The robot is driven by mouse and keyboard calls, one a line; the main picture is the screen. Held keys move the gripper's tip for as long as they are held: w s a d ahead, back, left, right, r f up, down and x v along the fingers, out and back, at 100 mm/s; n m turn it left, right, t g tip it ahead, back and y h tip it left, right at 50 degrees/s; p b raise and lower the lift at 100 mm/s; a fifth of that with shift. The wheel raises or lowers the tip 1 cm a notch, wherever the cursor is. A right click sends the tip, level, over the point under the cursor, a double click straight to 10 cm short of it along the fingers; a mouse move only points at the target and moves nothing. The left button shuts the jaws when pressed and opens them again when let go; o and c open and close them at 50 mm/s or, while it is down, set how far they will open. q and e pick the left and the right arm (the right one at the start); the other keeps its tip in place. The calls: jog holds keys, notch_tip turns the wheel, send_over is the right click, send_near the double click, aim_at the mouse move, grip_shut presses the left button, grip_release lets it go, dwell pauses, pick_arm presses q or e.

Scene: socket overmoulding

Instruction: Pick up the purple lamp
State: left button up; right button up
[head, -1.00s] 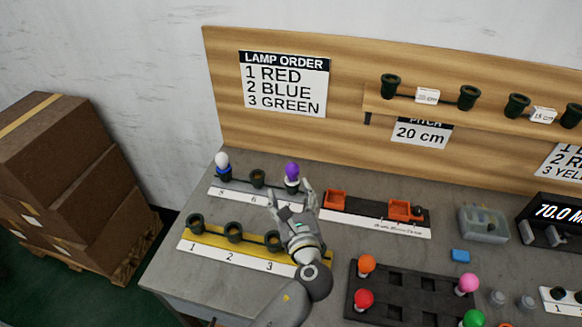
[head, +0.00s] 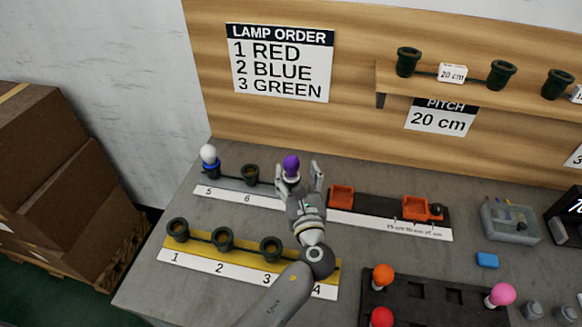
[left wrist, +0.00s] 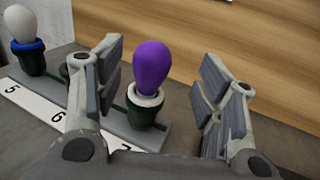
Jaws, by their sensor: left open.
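The purple lamp (head: 291,167) stands upright in a dark socket at the right end of the back strip. In the left wrist view the purple lamp (left wrist: 152,70) has a white collar and sits in its dark green socket (left wrist: 146,108). My left gripper (head: 300,175) is open, with its fingers on either side of the lamp. In the left wrist view the left gripper's (left wrist: 158,95) left finger pads are close to the lamp and a wider gap shows on the right. I cannot tell whether any pad touches it. My right gripper is not in view.
A white lamp with a blue collar (head: 209,156) stands at position 5, with an empty socket (head: 251,174) at 6. The yellow strip (head: 200,245) with empty sockets lies in front. Orange holders (head: 341,196) are to the right. A wooden back panel (head: 350,130) rises behind.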

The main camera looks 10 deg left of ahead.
aim_at(293, 169)
pick_arm(q)
jog(key=x, duration=0.5)
jog(key=shift+w+a+f+p, duration=0.1)
jog(key=shift+a+f+p, duration=0.15)
jog(key=shift+a+p, duration=0.15)
